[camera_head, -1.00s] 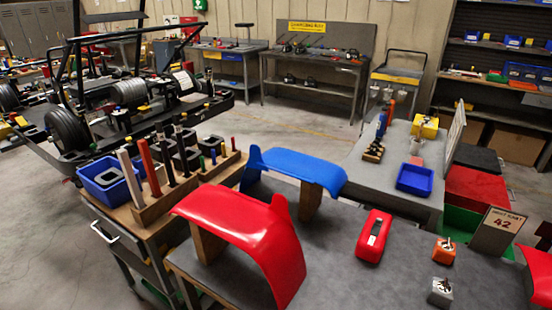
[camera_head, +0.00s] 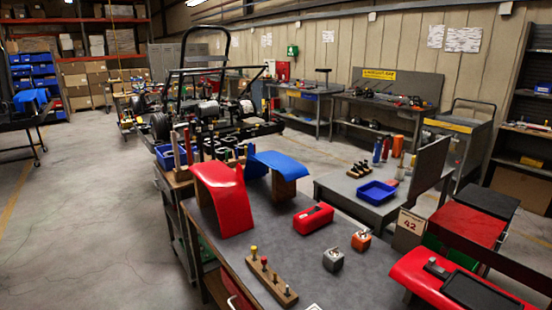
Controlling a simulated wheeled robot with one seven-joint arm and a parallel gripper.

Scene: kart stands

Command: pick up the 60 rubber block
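No block with a readable 60 shows, so I cannot tell which thing is the 60 rubber block. On the grey bench top (camera_head: 300,245) stand a small grey block (camera_head: 333,260) and an orange block (camera_head: 361,240), each with a metal-looking piece on top. Dark blocky pieces (camera_head: 213,146) stand in the wooden rack at the left, small and partly hidden by pegs. My gripper is not in view.
A red fender (camera_head: 222,198), a blue fender (camera_head: 281,163), a red case (camera_head: 313,218) and a wooden peg strip (camera_head: 270,277) crowd the bench. A blue tray (camera_head: 377,192) lies on the table behind. Open floor (camera_head: 80,220) is at the left.

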